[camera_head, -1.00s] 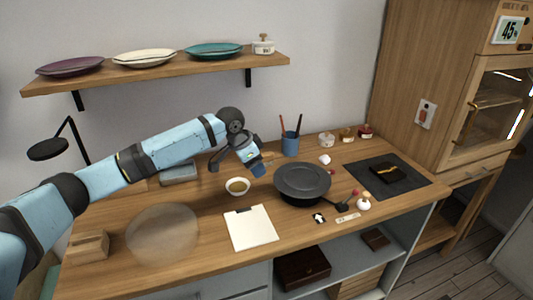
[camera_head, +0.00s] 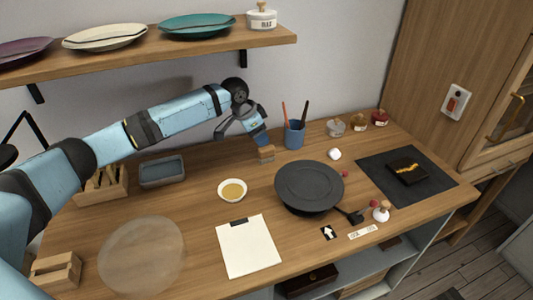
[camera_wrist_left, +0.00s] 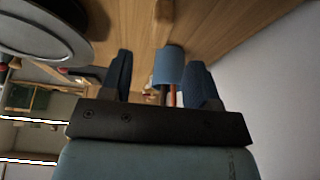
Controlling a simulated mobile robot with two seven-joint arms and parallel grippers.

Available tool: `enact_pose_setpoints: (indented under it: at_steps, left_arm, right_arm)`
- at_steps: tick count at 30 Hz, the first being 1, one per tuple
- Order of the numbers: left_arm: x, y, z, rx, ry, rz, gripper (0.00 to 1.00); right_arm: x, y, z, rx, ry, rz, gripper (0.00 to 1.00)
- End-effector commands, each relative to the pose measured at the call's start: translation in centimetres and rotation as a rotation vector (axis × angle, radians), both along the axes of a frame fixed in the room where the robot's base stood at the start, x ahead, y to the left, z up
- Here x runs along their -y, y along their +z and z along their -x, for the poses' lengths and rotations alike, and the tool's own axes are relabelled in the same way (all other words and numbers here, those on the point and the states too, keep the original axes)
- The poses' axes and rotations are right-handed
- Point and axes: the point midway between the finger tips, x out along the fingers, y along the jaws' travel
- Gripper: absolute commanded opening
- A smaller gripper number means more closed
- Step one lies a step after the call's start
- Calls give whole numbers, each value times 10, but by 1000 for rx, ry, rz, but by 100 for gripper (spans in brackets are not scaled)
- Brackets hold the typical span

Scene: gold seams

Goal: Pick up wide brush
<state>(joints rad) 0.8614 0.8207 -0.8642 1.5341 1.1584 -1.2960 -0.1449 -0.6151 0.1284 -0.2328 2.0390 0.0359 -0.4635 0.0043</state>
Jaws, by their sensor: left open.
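A blue cup (camera_head: 294,134) stands upright toward the back of the table. A red handle (camera_head: 284,111) and a dark handle (camera_head: 305,109) stick up out of it. I cannot tell which, if either, is the wide brush. My right gripper is not in view.
A black round pan-like turntable (camera_head: 309,184) and a small bowl of gold (camera_head: 232,190) stand in front. A grey tray (camera_head: 162,171) lies to the left. A white clipboard (camera_head: 248,248) lies near the front. A shelf (camera_head: 150,50) with plates hangs above the arm.

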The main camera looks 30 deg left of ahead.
Motion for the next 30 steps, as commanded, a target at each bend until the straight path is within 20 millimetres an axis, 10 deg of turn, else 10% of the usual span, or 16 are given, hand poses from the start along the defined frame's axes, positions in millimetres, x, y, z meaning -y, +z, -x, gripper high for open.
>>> enact_pose_setpoints:
  at_steps: [19, 30]
  left_arm:
    - [20, -78, -23, -2, 0, 0, 55]
    - [22, -87, -27, 1, -1, -1, 53]
  right_arm:
    - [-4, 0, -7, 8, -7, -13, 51]
    - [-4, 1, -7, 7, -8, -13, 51]
